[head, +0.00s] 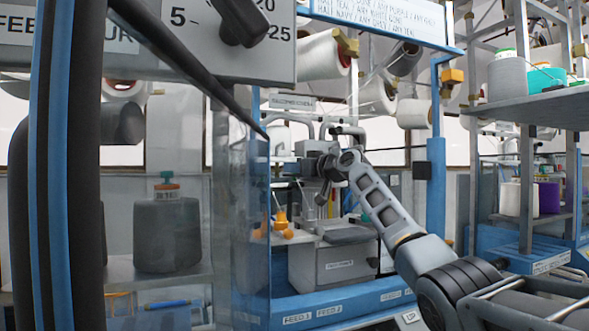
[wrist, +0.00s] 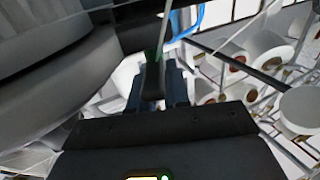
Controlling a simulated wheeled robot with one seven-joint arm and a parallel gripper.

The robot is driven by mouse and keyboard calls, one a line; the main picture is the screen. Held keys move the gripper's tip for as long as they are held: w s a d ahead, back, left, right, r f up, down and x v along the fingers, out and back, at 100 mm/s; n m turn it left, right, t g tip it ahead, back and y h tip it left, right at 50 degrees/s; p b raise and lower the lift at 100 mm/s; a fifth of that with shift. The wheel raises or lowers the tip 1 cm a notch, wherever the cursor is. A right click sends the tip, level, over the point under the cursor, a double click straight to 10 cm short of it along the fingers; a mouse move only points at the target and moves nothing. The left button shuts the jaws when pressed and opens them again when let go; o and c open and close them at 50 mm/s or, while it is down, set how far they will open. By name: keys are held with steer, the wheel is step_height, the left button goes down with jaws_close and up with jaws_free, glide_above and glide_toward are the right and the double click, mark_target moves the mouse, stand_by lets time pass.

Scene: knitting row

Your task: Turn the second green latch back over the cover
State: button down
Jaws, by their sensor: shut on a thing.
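In the wrist view, the two dark blue fingers of my gripper (wrist: 160,88) are closed around a narrow dark piece with a green part, the green latch (wrist: 156,58). A dark bar crosses just beyond it. How far the latch is turned over the cover cannot be told. In the head view, my gripper (head: 314,160) is small and reaches into the blue-framed machine, and the latch cannot be made out there. I cannot make out a cover with certainty in either view.
A clear panel (head: 240,220) stands left of my gripper. Orange knobs (head: 282,219) and a grey box (head: 335,262) are below it. A shelf (head: 535,105) with yarn cones is at the right. In the wrist view, a large grey curved body (wrist: 60,60) fills the left, and white cones (wrist: 232,75) lie right.

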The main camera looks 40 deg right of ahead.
steer(key=shift+d+f, duration=0.1)
steer(key=shift+n+y+b, duration=0.4)
steer(key=shift+y+b, duration=0.05)
steer(key=shift+y, duration=0.15)
steer(key=shift+n+g+y, duration=0.3)
steer(key=shift+n+y, duration=0.3)
steer(key=shift+y, duration=0.3)
steer(key=shift+n+y+p, duration=0.3)
steer(key=shift+n+y, duration=0.1)
steer(key=shift+y, duration=0.2)
steer(key=shift+g, duration=0.3)
steer(key=c, duration=1.2)
jaws_free()
